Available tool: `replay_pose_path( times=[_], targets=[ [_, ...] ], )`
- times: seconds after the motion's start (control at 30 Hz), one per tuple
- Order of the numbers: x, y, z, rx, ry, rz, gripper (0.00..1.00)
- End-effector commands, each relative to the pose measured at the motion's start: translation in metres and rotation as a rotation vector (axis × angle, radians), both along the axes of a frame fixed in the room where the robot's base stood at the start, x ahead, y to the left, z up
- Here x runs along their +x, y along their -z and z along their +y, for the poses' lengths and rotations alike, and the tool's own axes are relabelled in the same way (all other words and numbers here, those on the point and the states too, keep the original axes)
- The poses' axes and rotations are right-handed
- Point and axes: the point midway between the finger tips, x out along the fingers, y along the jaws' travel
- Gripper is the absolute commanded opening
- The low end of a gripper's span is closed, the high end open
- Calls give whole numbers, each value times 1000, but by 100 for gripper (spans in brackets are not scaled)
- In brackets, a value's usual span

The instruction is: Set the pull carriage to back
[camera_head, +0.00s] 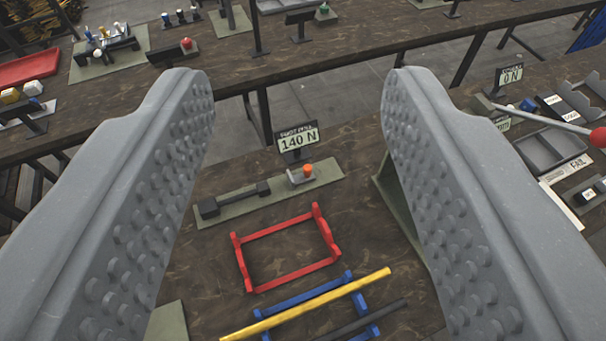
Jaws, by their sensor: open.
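A grey-green plate (232,211) lies on the brown table between my fingers, under a display reading 140 N (298,140). A small grey carriage with an orange knob (307,170), which looks like the pull carriage, sits near the right end of this plate. A dark bar with end blocks (235,198) lies to its left on the plate. I cannot tell which end counts as back. My gripper (300,85) is open and empty, its two studded grey fingers wide apart at either side of the view. The fingers are apart from the carriage.
Nearer stand a red frame (287,232), a blue frame (291,300) and a yellow rod (310,305) lying across the blue one. A green upright panel (400,210) stands right of the plate. A red-knobbed lever (560,123) is at far right. A second bench (330,40) runs behind.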

Motion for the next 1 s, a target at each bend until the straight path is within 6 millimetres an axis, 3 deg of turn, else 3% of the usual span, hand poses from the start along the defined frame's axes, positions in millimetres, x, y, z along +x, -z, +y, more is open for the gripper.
replay_pose_path(
  times=[0.43,0.67,1.0],
  targets=[
    [119,65,7,73,13,219,45],
    [177,114,9,109,39,339,45],
    [251,202,11,149,101,514,45]
  ],
)
